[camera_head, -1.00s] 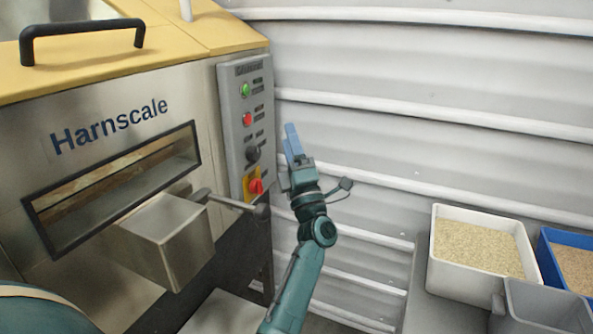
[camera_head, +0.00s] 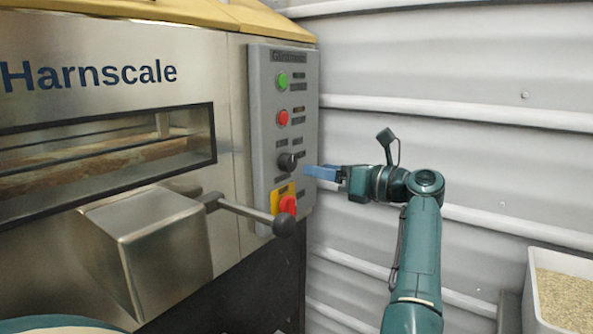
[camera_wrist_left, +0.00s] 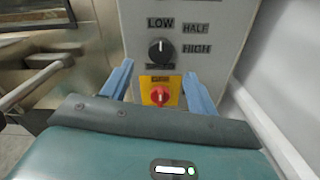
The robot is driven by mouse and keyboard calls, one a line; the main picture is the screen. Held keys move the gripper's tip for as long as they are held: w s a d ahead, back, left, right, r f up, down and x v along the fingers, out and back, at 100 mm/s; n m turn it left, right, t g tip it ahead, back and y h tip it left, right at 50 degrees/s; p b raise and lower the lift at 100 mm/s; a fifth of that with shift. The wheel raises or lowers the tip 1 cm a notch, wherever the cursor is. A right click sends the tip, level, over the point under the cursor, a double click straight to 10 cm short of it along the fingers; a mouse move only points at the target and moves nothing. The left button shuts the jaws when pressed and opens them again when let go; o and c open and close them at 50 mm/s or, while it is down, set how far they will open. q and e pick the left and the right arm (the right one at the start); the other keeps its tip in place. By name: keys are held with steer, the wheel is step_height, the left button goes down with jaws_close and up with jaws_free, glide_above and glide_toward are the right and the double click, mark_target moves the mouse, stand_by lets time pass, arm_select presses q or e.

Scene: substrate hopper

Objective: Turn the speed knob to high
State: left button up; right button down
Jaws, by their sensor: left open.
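The speed knob (camera_head: 288,162) is black and sits on the grey control panel (camera_head: 262,140) of the Harnscale machine. In the left wrist view the knob (camera_wrist_left: 161,49) has a white pointer mark that looks roughly upward. Labels LOW, HALF and HIGH stand around it, with HIGH to its right; a label below is partly hidden. My left gripper (camera_head: 309,172) points at the panel, just right of the knob. In the wrist view its blue fingers (camera_wrist_left: 158,68) are apart, either side of and below the knob, with nothing between them. My right gripper is not seen.
A red switch on a yellow plate (camera_head: 276,196) is just below the knob. Red (camera_head: 283,118) and green (camera_head: 282,81) buttons are above. A ribbed wall (camera_head: 450,70) is behind; a grain bin (camera_head: 565,300) stands lower right.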

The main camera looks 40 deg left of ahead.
mark_target(292, 163)
arm_select(q)
steer(key=a, duration=0.4)
steer(key=a+b, duration=0.1)
steer(key=a, duration=0.1)
steer(key=shift+s+a, duration=0.1)
steer(key=shift+s, duration=0.25)
steer(key=shift+a, duration=0.75)
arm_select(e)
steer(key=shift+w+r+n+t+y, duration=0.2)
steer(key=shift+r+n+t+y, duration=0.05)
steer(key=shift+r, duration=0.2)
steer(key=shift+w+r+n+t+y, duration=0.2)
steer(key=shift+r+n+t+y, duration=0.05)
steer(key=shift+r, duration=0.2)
arm_select(q)
steer(key=shift+c, duration=0.2)
steer(key=c, duration=1)
steer(key=shift+o, duration=0.2)
